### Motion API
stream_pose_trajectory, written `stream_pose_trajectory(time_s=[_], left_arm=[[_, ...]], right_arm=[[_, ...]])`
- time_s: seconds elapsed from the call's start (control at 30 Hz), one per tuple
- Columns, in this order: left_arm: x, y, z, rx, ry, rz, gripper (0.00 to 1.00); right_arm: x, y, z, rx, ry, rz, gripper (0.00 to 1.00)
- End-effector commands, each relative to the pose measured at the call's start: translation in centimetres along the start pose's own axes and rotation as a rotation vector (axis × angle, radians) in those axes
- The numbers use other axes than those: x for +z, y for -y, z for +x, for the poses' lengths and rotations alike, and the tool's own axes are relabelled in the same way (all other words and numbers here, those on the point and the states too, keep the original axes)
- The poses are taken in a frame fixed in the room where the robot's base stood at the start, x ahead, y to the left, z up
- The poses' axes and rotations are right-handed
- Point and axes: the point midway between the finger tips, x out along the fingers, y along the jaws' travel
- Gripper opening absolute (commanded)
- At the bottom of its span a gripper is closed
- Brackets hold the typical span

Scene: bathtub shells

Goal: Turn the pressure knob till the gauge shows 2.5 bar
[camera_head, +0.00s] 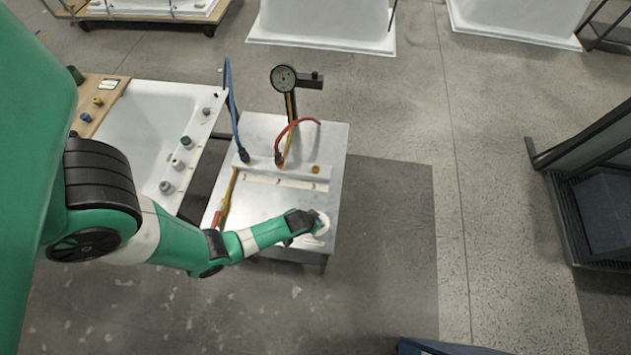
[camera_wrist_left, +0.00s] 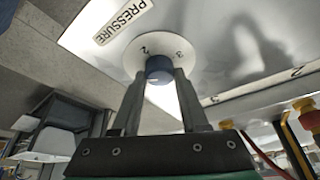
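In the head view my left gripper (camera_head: 313,222) is at the white dial (camera_head: 323,229) near the panel's front right, hiding the knob. The round gauge (camera_head: 283,78) stands on a post behind the panel; its needle is too small to read. My right gripper is out of view.
The grey panel table (camera_head: 334,150) carries a blue hose (camera_head: 234,115) and a red hose (camera_head: 291,130). A white tub (camera_head: 150,125) with several fittings on its rim adjoins it at the left. The floor right of the table is clear, with a dark rack (camera_head: 590,190) farther right.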

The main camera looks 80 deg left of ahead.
Motion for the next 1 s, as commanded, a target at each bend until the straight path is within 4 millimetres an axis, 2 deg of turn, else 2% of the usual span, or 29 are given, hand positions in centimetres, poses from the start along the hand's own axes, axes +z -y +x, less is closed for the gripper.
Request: stream_pose_trajectory(time_s=[0.03, 0.2, 0.67, 1.0], left_arm=[[0.01, 0.01, 0.00, 0.000, 0.000, 0.000, 0.27], [0.01, 0.00, -0.01, 0.000, 0.000, 0.000, 0.00], [-0.06, 0.10, -0.08, 0.028, -0.001, 0.065, 0.00], [-0.09, 0.30, -0.03, 0.124, -0.001, 0.293, 0.00]], right_arm=[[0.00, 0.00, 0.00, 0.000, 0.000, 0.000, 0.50], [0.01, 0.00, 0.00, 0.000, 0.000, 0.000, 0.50], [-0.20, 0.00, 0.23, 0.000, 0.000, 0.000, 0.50], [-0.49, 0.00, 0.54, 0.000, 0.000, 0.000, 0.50]])
